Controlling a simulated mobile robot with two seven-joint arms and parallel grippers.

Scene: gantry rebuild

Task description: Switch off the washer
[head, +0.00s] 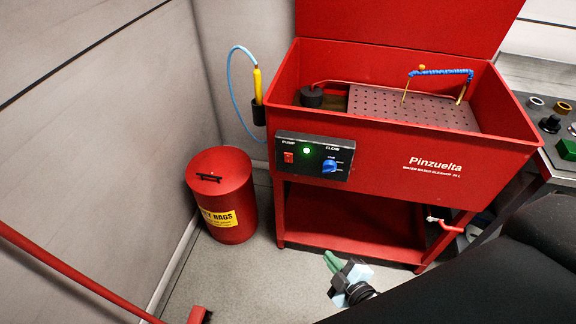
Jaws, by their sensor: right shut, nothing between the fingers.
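The washer (385,165) is a red open-topped cabinet on legs with a raised lid. On its front left is a black control panel (314,158). The panel has a red switch marked PUMP (289,158), a lit green lamp (307,151) and a blue knob marked FLOW (329,166). My right gripper (332,261) is below the panel, in front of the washer's lower shelf. Its green fingers are shut and empty, and point up and left. It is clear of the panel. My left gripper is not in view.
A red rag bin (222,194) stands left of the washer. A yellow-handled brush (257,84) on a blue hose sits in a black holder at the washer's left side. A dark bench with small parts (550,125) is at the right. A red bar crosses the lower left.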

